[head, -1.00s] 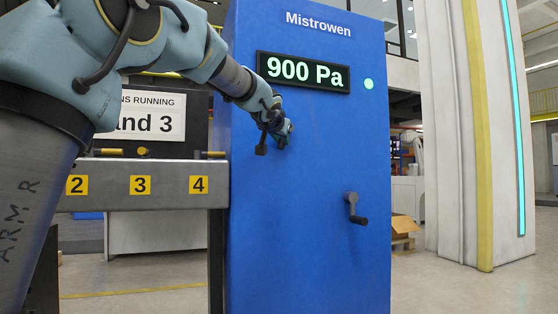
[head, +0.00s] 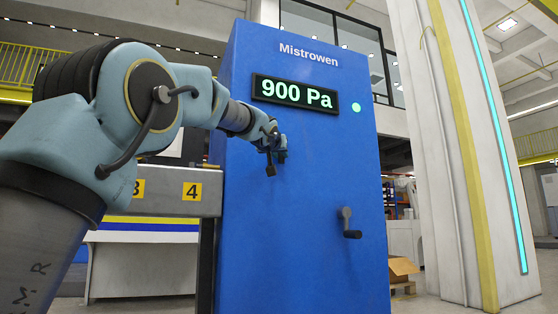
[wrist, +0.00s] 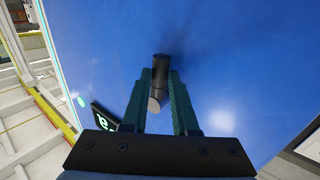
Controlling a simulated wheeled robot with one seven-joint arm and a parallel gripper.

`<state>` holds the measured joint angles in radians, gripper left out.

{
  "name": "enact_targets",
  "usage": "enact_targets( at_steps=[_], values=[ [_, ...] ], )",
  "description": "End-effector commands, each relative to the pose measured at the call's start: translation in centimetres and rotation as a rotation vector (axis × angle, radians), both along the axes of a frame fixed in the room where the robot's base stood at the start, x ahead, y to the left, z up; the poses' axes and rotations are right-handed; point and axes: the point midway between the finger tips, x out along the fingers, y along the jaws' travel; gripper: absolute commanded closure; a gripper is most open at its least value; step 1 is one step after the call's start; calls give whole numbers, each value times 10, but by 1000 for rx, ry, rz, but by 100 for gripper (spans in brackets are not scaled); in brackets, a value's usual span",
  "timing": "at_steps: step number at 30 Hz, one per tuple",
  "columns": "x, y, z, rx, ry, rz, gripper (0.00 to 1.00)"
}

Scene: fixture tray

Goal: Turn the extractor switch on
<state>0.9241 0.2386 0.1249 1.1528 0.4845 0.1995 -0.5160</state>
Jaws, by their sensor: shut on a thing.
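The blue Mistrowen cabinet (head: 300,190) stands in the middle of the head view. Its lit display (head: 295,93) reads 900 Pa. My gripper (head: 273,152) is at the cabinet's front face, below the display's left end. In the wrist view my gripper (wrist: 160,88) is shut on a short dark cylindrical handle (wrist: 158,70), which lies between the two fingers against the blue face. I take it to be the extractor switch, but no label on it shows. In the head view my gripper mostly hides it.
A green round lamp (head: 356,107) glows right of the display. A grey rail (head: 165,188) with yellow number plates is at left. A white pillar (head: 460,150) stands right. An open cardboard box (head: 402,268) lies behind.

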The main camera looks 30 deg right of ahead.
Motion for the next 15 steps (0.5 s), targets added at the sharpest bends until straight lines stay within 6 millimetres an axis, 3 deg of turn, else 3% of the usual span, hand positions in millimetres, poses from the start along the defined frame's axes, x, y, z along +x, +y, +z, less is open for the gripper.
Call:
enact_targets(
  at_steps=[10, 11, 15],
  values=[
    [0, -1, -1, -2, 3, -2, 100],
    [0, -1, -1, -2, 3, -2, 72],
    [0, -1, -1, -2, 2, -1, 60]
  ],
)
